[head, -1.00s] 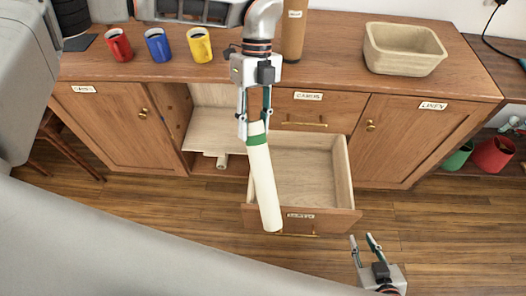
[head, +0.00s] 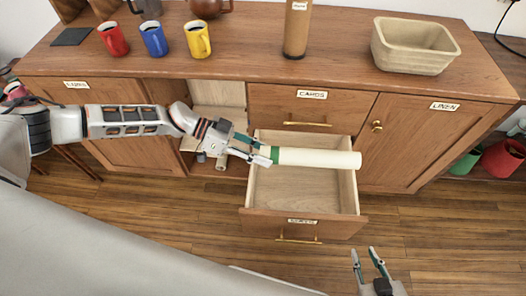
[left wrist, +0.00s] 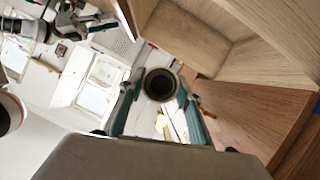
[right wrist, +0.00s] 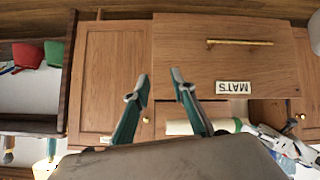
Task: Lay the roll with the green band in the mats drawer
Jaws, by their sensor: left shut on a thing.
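The cream roll (head: 322,158) has a green band (head: 276,156) near its left end. My left gripper (head: 266,155) is shut on the roll at the banded end. The roll lies level across and above the open lower drawer (head: 303,222), its free end over the drawer's right wall. The drawer looks empty inside; its label reads MATS in the right wrist view (right wrist: 234,87). The roll also shows there (right wrist: 178,127), partly behind a finger. In the left wrist view its round end (left wrist: 159,85) sits between the fingers. My right gripper (head: 367,258) is open and empty, in front of the drawer.
The shut CARDS drawer (head: 275,104) is above the open one. A shut LINEN door (head: 430,145) is at right. Mugs, a brown cylinder (head: 298,28) and a beige basket (head: 412,48) stand on top.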

